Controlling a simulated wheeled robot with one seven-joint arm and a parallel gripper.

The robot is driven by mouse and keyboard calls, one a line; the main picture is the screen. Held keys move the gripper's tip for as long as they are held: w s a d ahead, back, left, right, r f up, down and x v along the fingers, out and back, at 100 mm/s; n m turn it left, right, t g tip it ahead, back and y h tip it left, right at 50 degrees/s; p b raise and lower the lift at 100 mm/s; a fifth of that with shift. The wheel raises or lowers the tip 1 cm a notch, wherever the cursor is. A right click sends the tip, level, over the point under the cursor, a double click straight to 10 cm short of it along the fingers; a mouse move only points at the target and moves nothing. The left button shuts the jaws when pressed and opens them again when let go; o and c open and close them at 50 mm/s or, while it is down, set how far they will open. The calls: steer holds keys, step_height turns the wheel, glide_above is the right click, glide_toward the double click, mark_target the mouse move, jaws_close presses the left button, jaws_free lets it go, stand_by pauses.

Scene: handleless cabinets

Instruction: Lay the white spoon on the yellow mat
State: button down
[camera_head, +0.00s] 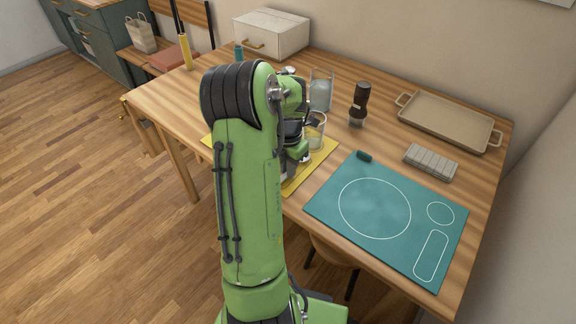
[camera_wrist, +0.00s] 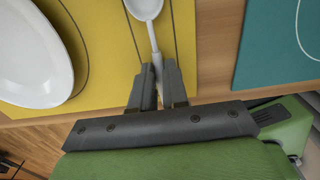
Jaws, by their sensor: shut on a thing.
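The white spoon (camera_wrist: 145,9) shows in the wrist view over the yellow mat (camera_wrist: 101,86), its bowl toward the top of the picture and its handle toward me. My gripper (camera_wrist: 159,70) is shut on the spoon's handle near the mat's front edge. I cannot tell whether the spoon touches the mat or is just above it. In the head view my arm hides the spoon and most of the yellow mat (camera_head: 312,172).
A white plate (camera_wrist: 30,55) lies on the mat, left of the spoon. A teal mat (camera_head: 400,246) with white outlines lies to the right. A glass (camera_head: 315,132), a clear jar (camera_head: 321,92), a dark-topped grinder (camera_head: 360,103) and a tray (camera_head: 447,122) stand behind.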

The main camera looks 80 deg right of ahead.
steer(key=c, duration=1.1)
jaws_free()
steer(key=shift+o, duration=0.2)
steer(key=shift+r, duration=0.2)
step_height(320, 180, up, 16)
steer(key=p, duration=0.6)
steer(key=shift+f, duration=0.25)
